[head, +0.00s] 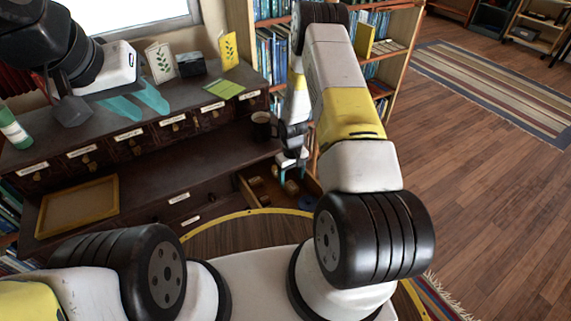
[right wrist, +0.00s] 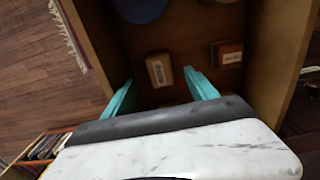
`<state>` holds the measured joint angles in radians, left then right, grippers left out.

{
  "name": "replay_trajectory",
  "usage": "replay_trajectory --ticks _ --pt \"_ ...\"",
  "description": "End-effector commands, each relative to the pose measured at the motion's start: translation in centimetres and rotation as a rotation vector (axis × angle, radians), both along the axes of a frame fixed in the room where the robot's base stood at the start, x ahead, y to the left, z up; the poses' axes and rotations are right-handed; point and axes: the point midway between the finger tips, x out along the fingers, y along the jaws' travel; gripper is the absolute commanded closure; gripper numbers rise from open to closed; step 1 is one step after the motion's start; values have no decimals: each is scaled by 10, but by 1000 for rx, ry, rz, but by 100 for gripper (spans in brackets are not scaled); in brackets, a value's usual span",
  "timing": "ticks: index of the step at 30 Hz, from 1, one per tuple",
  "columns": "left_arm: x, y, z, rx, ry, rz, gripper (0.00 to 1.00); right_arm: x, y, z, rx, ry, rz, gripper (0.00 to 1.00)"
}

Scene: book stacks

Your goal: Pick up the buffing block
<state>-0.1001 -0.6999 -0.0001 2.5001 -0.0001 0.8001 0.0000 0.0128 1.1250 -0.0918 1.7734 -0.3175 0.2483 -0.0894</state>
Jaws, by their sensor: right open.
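An open drawer (head: 247,193) juts from the desk and holds several small things. In the right wrist view, a tan block (right wrist: 160,70) with a pale label lies on the drawer floor, just past and between my right fingertips. A reddish-brown block (right wrist: 228,54) with a white label lies to its right. I cannot read the labels, so I cannot tell for sure which is the buffing block. My right gripper (right wrist: 160,94) is open and empty, pointing into the drawer; it also shows in the head view (head: 292,174). My left gripper (head: 138,102) is open above the desk top, apart from the cards.
A blue round thing (right wrist: 139,9) lies in the drawer. A dark mug (head: 261,126) stands on the desk near my right arm. A wooden tray (head: 78,207) lies at the left. Open floor is at the right.

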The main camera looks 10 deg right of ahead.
Motion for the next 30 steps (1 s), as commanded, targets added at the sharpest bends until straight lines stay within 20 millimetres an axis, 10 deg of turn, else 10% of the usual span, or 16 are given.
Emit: replay_trajectory --ticks 9,19,30 --pt "0 0 0 0 0 0 64 -1 0 -45 0 1 -1 33" --pt "0 0 0 0 0 0 64 0 0 -52 0 0 -1 33" --pt "0 0 0 0 0 0 64 0 0 -52 0 0 -1 100"
